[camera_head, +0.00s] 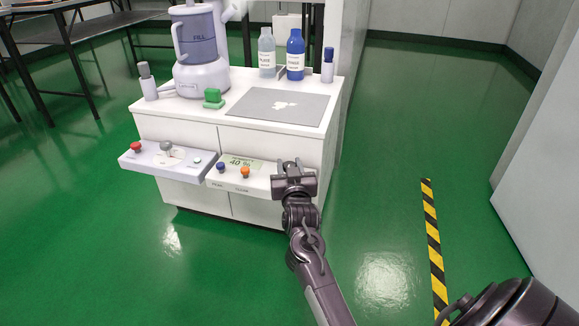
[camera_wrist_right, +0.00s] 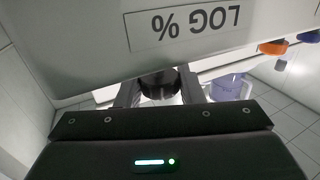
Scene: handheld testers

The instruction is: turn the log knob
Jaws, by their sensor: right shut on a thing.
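The log knob (camera_wrist_right: 158,92) is a dark round knob under the upside-down "LOG %" label (camera_wrist_right: 195,24) in the right wrist view. My right gripper (camera_wrist_right: 158,80) has a finger on each side of it and is shut on it. In the head view my right gripper (camera_head: 293,176) is at the right end of the white front panel (camera_head: 258,184) and hides the knob. How far the knob is turned cannot be told. My left gripper is not in view.
The panel also carries a blue knob (camera_head: 221,167), an orange knob (camera_head: 245,172) and a small display (camera_head: 241,161). To the left are a red knob (camera_head: 136,146) and a grey lever (camera_head: 166,146). Bottles and a jug stand on the cabinet. The green floor at right is clear.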

